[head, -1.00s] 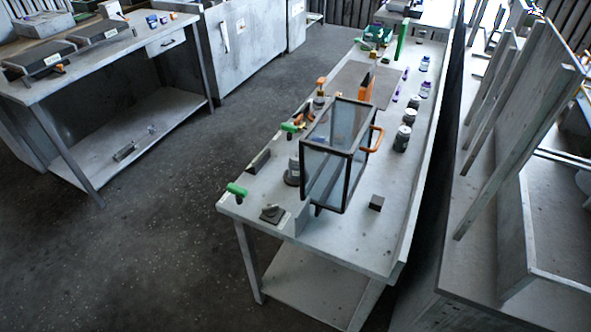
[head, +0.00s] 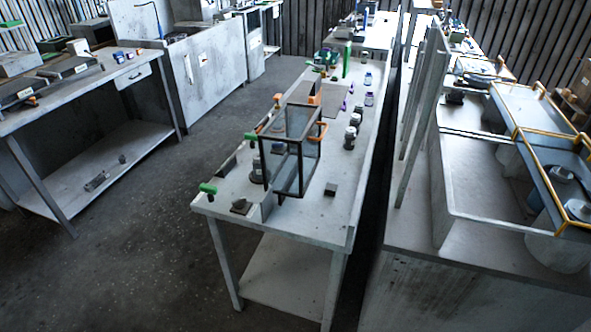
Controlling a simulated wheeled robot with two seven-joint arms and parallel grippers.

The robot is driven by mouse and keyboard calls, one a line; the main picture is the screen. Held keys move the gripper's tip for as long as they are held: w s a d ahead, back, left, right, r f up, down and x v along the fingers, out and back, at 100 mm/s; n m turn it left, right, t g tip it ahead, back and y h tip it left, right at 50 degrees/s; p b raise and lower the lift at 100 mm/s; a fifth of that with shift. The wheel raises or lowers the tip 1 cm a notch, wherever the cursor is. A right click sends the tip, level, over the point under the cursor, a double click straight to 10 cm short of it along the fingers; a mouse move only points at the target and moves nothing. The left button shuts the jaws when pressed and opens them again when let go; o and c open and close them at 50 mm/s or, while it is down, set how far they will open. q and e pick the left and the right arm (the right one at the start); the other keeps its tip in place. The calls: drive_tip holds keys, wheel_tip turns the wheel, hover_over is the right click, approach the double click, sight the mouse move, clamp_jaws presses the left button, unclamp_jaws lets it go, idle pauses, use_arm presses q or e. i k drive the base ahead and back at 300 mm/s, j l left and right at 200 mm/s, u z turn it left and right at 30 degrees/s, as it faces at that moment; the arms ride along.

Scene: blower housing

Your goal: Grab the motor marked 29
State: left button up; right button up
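Several small grey cylinders that look like motors stand on the long grey table (head: 312,208). One grey cylinder (head: 350,137) stands right of the clear-walled box, and another (head: 355,120) is just behind it. A further dark-based cylinder (head: 257,170) stands at the box's left side. Markings are too small to read, so I cannot tell which is marked 29. Neither of my grippers is in view.
The dark-framed clear box (head: 293,150) with orange handles stands on the table. Green-handled clamps (head: 208,188) line its left edge. Another bench (head: 70,90) is at left, with open floor (head: 150,230) between. A bench with a yellow-framed guard (head: 545,130) is at right.

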sight(257, 172)
drive_tip(key=i+j+z, duration=0.1)
drive_tip(key=z, duration=1.65)
drive_tip(key=j, duration=0.5)
drive_tip(key=k+j+z, duration=0.1)
drive_tip(key=j, duration=0.95)
drive_tip(key=k+j+z, duration=0.1)
drive_tip(key=j, duration=0.4)
drive_tip(key=k+j, duration=0.15)
drive_tip(key=j, duration=0.35)
drive_tip(key=i+z, duration=0.05)
